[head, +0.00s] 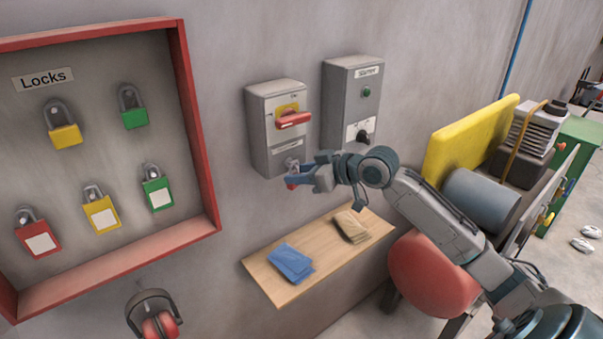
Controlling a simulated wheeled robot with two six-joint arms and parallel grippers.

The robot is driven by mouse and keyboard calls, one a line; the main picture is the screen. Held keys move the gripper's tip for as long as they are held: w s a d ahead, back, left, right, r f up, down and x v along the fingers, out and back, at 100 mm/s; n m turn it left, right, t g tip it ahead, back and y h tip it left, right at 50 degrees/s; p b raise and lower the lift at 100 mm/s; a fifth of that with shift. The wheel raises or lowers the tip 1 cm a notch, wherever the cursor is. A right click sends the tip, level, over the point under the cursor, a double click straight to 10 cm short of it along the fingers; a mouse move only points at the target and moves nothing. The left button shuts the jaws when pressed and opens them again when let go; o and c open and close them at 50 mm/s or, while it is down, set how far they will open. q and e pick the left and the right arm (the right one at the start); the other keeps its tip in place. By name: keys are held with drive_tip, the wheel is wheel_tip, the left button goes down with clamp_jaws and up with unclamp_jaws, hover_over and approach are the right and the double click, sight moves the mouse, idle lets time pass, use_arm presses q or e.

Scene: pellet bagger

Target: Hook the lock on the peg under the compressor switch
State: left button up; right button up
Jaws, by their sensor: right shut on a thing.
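My right gripper (308,176) is shut on the lock, just in front of the lower part of the left grey switch box (262,130). The lock is mostly hidden by the fingers; a small red part of it (291,184) shows at the fingertips. A small metal loop (292,163) shows just above, at the foot of this box. I cannot tell whether it is around a peg. The left box has a red handle (293,120) on a yellow plate. The label there is too small to read. My left gripper is not in view.
A second grey box (350,92) with a black knob stands right of the first. A red-framed lock board (196,130) hangs at the left with several padlocks. Below is a wooden shelf (272,290) with blue and tan cloths. Ear defenders (158,325) hang lower left.

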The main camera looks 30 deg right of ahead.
drive_tip(key=o, duration=1)
drive_tip(key=shift+c, duration=0.2)
drive_tip(key=shift+o, duration=0.4)
drive_tip(key=shift+s+a+r, duration=0.15)
drive_tip(key=shift+s+r, duration=0.05)
drive_tip(key=shift+f, duration=0.1)
